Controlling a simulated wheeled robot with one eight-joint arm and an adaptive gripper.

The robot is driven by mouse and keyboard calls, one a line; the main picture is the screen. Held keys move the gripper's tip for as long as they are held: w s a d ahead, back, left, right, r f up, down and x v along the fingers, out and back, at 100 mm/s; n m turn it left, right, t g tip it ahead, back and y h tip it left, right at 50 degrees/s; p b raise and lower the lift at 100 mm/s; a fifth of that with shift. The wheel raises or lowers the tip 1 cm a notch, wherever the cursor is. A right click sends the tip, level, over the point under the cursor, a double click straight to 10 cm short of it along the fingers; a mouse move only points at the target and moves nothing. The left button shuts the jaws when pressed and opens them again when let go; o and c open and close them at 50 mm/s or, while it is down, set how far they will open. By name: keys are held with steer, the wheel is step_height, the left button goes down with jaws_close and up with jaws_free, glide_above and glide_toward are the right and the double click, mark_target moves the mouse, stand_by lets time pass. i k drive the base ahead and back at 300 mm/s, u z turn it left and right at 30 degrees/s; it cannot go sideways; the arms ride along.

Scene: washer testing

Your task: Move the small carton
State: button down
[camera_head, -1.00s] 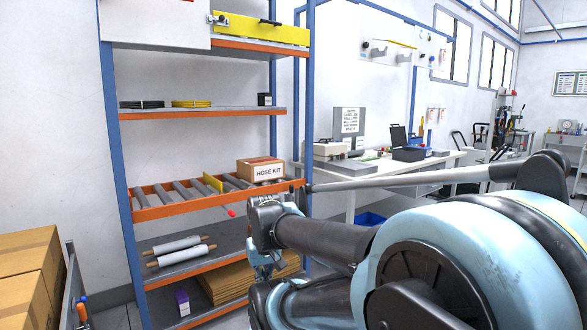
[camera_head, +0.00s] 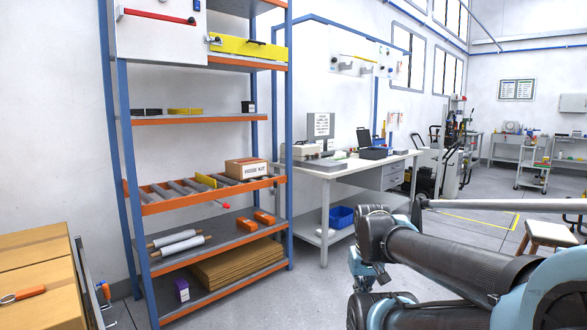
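A small brown carton labelled "HOSE KIT" (camera_head: 246,170) sits on the roller shelf of the blue and orange rack, at its right end. A small purple box (camera_head: 182,290) stands on the bottom shelf, and a small black box (camera_head: 248,107) on an upper shelf. I cannot tell which one the task means. My gripper (camera_head: 362,275) seems to be the pale blue part at the end of my arm, lower right of centre, apart from the rack and the boxes. Its fingers are too small and partly hidden to read.
The rack (camera_head: 125,170) also holds white rolls (camera_head: 178,242), orange tools (camera_head: 242,223) and flat brown cardboard (camera_head: 238,265). Large cartons (camera_head: 35,275) stand at the lower left. A white workbench (camera_head: 345,172) is right of the rack. Open floor lies beyond, with a stool (camera_head: 550,232).

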mark_target(244, 171)
steer(key=z, duration=0.35)
steer(key=i, duration=2.05)
steer(key=u, duration=0.55)
steer(key=i, duration=1.05)
steer(key=u, duration=1.25)
steer(key=i, duration=0.75)
steer(key=u, duration=0.5)
